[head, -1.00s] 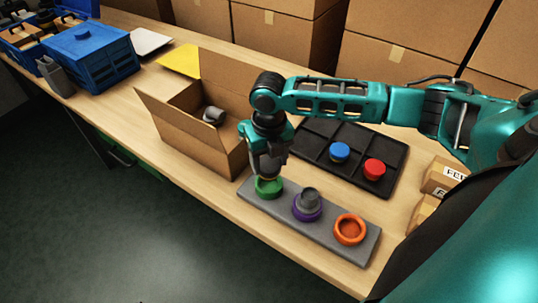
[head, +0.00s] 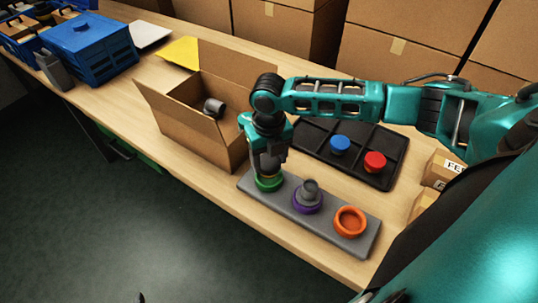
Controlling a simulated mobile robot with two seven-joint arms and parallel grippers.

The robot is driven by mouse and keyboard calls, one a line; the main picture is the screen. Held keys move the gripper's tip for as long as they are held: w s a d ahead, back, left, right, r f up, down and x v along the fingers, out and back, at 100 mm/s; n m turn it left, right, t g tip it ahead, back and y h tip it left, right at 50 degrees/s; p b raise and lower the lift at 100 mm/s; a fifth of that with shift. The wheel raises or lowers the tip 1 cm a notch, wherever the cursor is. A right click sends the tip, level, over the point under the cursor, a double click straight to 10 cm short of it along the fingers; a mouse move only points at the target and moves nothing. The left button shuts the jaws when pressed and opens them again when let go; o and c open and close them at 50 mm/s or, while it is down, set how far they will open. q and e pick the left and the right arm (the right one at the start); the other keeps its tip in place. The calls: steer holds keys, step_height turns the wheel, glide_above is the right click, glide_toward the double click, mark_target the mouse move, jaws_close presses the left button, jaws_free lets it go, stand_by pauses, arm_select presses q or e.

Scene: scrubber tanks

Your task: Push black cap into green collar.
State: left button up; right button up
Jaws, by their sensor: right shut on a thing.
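The green collar (head: 268,185) sits at the left end of a grey bar (head: 329,226) on the bench. My right gripper (head: 268,172) points straight down just above it and is shut. What it grips, likely the black cap, is almost wholly hidden by the fingers. A thin yellowish band shows between the fingertips and the collar. I cannot tell how deep the cap sits in the collar. My left gripper is not clearly in view.
On the same bar stand a purple collar (head: 300,205) with a grey part in it and an empty orange collar (head: 350,222). Behind is a black tray (head: 317,130) with a blue cap (head: 340,144) and red cap (head: 375,161). An open carton (head: 200,140) holding a grey part stands left.

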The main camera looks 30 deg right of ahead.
steer(key=shift+f, duration=0.25)
stand_by(0.4)
steer(key=shift+f, duration=0.35)
steer(key=shift+f, duration=0.4)
stand_by(0.4)
steer(key=shift+f+p, duration=0.2)
steer(key=shift+p, duration=0.1)
steer(key=shift+f+b, duration=0.3)
steer(key=shift+f, duration=0.3)
stand_by(0.8)
steer(key=o, duration=1.3)
steer(key=shift+c, duration=0.2)
